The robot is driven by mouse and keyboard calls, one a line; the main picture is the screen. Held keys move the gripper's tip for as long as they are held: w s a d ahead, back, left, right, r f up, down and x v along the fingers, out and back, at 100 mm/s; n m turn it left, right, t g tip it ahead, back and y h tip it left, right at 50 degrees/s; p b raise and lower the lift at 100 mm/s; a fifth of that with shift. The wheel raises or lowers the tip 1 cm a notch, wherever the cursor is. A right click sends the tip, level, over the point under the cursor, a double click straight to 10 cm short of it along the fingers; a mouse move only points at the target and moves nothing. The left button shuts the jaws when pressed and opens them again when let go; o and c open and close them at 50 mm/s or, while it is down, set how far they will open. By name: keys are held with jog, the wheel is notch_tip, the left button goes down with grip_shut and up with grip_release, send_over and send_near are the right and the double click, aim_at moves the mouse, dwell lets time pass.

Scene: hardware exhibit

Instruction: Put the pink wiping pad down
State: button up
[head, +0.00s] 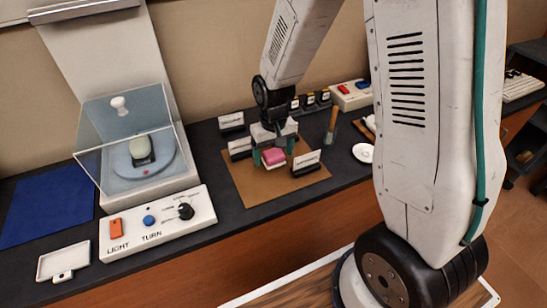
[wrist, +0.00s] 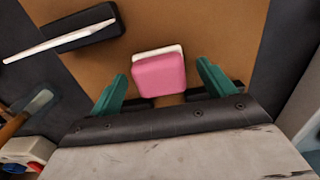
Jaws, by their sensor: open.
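The pink wiping pad (head: 273,156) has a white layer along one side and lies on the brown mat (head: 253,190) on the dark counter. In the wrist view the pink pad (wrist: 158,75) sits between the two green fingers, with a gap on each side. My gripper (head: 273,160) is low over the mat, around the pad. In the wrist view my gripper (wrist: 162,85) is open, and neither finger touches the pad. The pad's underside is hidden.
Small label stands, one at the right (head: 306,163) and one at the left (head: 240,147), are close to my gripper. A control box (head: 158,223) with a clear-covered turntable stands left. A white dish (head: 363,153) lies right. The mat's front part is clear.

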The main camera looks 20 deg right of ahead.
jog(key=shift+f, duration=0.2)
jog(key=c, duration=1.1)
jog(key=shift+c, duration=0.2)
jog(key=shift+r, duration=0.15)
